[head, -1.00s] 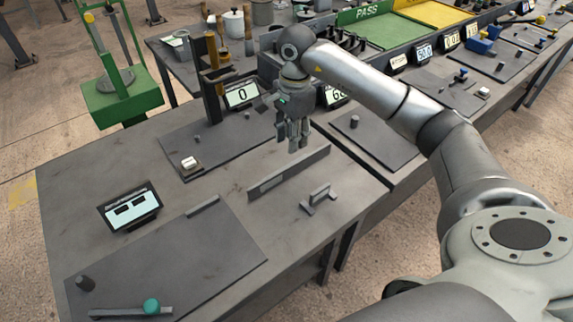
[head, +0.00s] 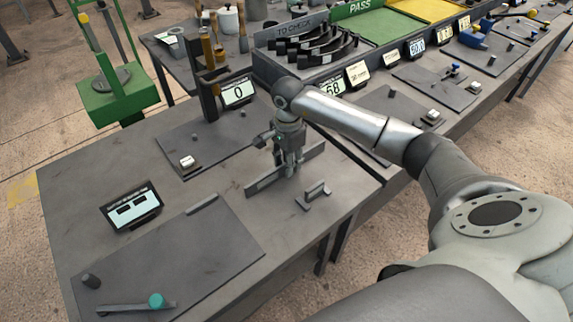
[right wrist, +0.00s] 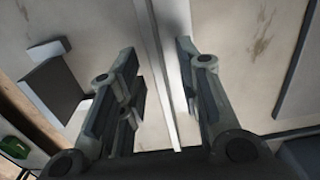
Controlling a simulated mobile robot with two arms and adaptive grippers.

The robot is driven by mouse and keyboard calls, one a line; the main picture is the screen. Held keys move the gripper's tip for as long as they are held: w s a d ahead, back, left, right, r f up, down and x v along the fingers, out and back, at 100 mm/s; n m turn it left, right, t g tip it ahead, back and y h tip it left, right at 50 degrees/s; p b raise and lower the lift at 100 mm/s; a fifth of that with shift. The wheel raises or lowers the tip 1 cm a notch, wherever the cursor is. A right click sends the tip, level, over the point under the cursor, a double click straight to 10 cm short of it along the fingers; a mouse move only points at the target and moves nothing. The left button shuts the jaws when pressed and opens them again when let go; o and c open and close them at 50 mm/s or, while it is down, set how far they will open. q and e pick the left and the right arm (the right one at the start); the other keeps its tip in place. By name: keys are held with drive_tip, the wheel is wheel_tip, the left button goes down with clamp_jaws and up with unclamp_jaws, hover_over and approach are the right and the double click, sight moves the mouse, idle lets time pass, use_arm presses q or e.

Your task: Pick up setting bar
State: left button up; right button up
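The setting bar appears to be the long, thin grey bar (head: 262,184) standing on edge on the grey bench. My right gripper (head: 290,170) points down over its middle and hides part of it. In the right wrist view the two fingers of my right gripper (right wrist: 155,55) are apart, and the bar (right wrist: 168,75) runs lengthwise between them with a gap on each side. The gripper looks open, and I see no contact with the bar. My left gripper is out of view.
A small grey block with an upright piece (head: 313,195) stands just right of the bar. A display (head: 131,208) and a dark plate (head: 190,262) with a teal-knobbed lever (head: 155,300) lie to the left. A gauge stand (head: 208,90) with a display reading 0 (head: 238,92) is behind.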

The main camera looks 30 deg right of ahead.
drive_tip(key=shift+c, duration=0.5)
clamp_jaws()
drive_tip(key=shift+r, duration=0.1)
drive_tip(key=shift+w, duration=0.1)
